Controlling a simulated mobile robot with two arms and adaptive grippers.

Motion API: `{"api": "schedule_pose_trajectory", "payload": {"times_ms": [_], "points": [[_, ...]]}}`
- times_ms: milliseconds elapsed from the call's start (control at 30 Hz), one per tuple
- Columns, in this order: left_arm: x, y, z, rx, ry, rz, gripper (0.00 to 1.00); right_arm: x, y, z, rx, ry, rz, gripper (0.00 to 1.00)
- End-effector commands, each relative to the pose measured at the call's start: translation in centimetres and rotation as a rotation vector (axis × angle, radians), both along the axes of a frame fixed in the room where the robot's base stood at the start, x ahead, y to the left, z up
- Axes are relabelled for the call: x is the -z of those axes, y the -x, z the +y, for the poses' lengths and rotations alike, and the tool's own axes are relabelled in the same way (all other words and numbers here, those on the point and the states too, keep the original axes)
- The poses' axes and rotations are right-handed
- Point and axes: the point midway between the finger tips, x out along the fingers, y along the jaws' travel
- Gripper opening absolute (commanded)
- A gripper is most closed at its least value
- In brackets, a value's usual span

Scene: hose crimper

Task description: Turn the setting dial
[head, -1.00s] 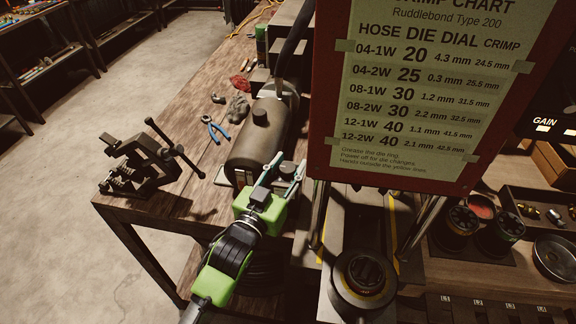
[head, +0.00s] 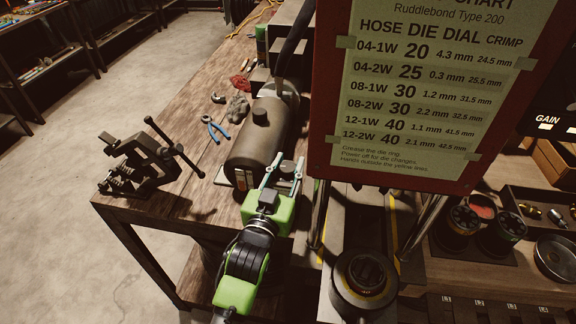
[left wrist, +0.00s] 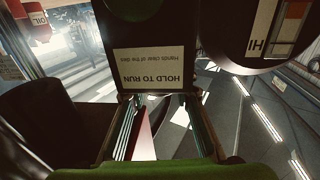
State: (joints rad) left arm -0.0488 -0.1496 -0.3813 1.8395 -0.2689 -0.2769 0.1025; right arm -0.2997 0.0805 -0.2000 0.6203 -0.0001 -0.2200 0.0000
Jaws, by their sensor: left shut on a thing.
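No part is clearly readable as the setting dial. A dark round knob-like part (head: 365,273) sits on a grey round base at the lower middle; I cannot tell whether it is the dial. My left gripper (head: 284,170) is in front of the dark cylinder (head: 258,140), its fingers apart. In the left wrist view the fingers (left wrist: 160,112) reach to a dark box with a HOLD TO RUN label (left wrist: 150,68) and appear closed on it; the contact is partly hidden. My right gripper is not in view.
A red-framed crimp chart (head: 420,90) stands close on the right and hides what is behind it. A parts tray (head: 540,205) is at right.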

Motion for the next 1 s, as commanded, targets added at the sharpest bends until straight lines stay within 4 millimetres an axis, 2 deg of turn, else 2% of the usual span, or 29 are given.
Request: {"api": "schedule_pose_trajectory", "payload": {"times_ms": [33,67,100,133,433,567,667,1000], "points": [[-0.1,0.0,0.0,0.0,0.001,-0.002,0.06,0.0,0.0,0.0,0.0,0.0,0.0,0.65],[-0.1,0.0,0.0,0.0,0.001,-0.002,0.3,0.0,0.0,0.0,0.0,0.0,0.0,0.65],[-0.1,0.0,0.0,0.0,0.0,-0.002,0.4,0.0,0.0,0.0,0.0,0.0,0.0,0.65],[-0.1,0.0,0.0,0.0,0.0,-0.002,0.45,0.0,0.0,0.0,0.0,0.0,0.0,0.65],[0.0,0.0,0.0,0.001,-0.001,-0.001,0.45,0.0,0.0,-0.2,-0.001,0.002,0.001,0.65],[0.1,0.6,0.2,0.0,-0.001,0.001,0.45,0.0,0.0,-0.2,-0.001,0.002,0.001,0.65],[0.1,2.0,0.6,0.001,-0.001,0.002,0.45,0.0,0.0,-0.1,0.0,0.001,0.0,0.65],[0.1,8.6,2.7,0.001,-0.001,0.002,0.45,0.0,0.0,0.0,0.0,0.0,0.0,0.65]]}}
